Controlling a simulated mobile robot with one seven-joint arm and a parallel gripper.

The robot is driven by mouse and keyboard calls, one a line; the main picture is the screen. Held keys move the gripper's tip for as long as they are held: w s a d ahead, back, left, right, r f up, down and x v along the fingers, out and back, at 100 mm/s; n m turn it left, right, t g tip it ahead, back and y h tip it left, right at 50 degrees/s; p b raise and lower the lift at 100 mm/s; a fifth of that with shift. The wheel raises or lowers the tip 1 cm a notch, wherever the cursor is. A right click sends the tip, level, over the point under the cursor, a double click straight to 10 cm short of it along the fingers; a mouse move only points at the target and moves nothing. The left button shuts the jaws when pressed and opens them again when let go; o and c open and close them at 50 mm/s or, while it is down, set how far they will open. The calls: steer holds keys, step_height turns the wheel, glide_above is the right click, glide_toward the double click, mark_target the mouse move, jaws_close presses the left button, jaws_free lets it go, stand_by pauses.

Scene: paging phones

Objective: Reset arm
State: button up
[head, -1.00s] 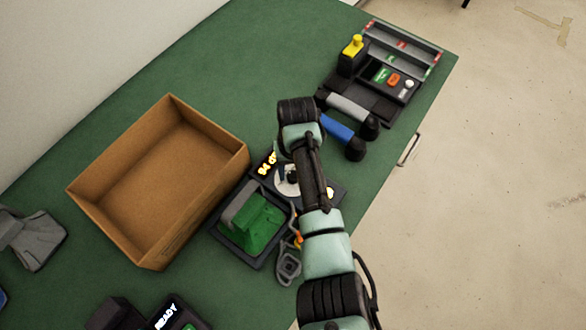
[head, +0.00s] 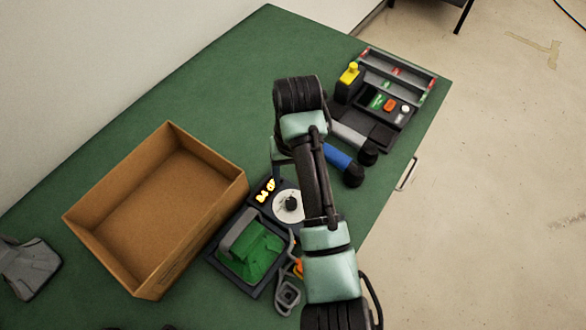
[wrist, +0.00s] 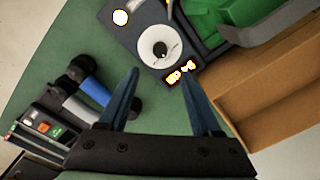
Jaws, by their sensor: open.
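My gripper (wrist: 158,98) shows in the wrist view with its two blue fingers apart and nothing between them. It hangs above the green table (head: 215,75). Beyond the fingers in the wrist view is a dark unit with a white dial (wrist: 160,45) and a lit yellow display. In the head view my arm reaches up over the table, and its links hide most of the gripper. The dial (head: 288,204) shows just left of my arm there.
An empty cardboard box (head: 160,205) stands left of my arm. A green-topped device (head: 250,250) sits between them. A blue-handled tool (head: 338,158) and a control panel (head: 380,100) lie right. A grey object (head: 28,268) is far left. The back table area is clear.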

step_height(320, 180, up, 2)
steer(key=shift+r, duration=0.1)
stand_by(0.5)
steer(key=w+a+r+t+y, duration=0.1)
steer(key=w+a+r+t, duration=0.3)
steer(key=w+r+t, duration=0.75)
step_height(320, 180, up, 22)
steer(key=t, duration=0.4)
steer(key=s+d+r+m+t, duration=0.1)
steer(key=s+d+r+t, duration=0.1)
steer(key=s+r+t, duration=0.4)
steer(key=s+d+r+t+h, duration=0.1)
steer(key=s+r+t, duration=0.5)
steer(key=s+r, duration=0.7)
step_height(320, 180, up, 5)
steer(key=shift+d+r+m, duration=0.2)
steer(key=shift+d+m, duration=0.15)
steer(key=shift+m, duration=0.05)
